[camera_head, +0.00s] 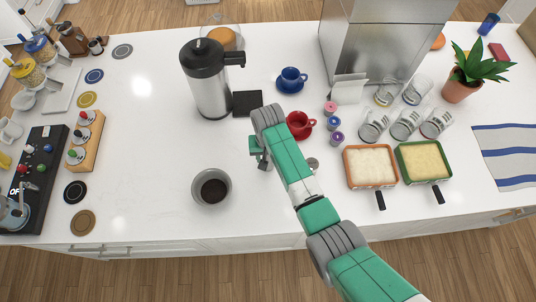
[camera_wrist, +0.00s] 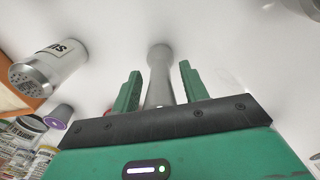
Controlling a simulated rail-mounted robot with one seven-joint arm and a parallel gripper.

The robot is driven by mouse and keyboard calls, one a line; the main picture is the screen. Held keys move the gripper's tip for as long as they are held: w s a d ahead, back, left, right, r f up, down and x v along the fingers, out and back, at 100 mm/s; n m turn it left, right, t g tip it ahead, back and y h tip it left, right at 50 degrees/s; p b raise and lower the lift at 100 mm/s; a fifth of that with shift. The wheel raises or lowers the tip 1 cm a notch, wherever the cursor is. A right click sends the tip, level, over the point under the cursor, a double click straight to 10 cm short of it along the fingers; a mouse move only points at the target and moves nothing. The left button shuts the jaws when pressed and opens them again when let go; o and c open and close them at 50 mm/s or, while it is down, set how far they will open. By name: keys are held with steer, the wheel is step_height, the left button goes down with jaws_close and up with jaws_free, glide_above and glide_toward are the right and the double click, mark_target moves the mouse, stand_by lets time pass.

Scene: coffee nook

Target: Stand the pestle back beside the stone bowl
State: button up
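The stone bowl (camera_head: 212,188) is grey with a dark inside and stands on the white counter near its front edge, left of my gripper. My gripper (camera_head: 258,153) is low over the counter to the right of the bowl. In the wrist view, my gripper (camera_wrist: 160,72) is open, with its two green fingers on either side of the grey pestle (camera_wrist: 160,80). Gaps show between the fingers and the pestle. The pestle's rounded end points away from the gripper, and its near end is hidden by the gripper body. I cannot make out the pestle in the head view.
A shaker (camera_wrist: 50,65) stands close by; its top also shows in the head view (camera_head: 312,164). A red cup (camera_head: 298,121), coloured pods (camera_head: 336,138) and an orange baking dish (camera_head: 370,166) are to the right. A steel flask (camera_head: 208,85) stands behind. Counter around the bowl is clear.

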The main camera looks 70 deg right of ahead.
step_height(320, 180, up, 12)
steer(key=shift+r+p, duration=0.2)
steer(key=shift+p, duration=0.15)
steer(key=shift+w, duration=0.1)
stand_by(0.4)
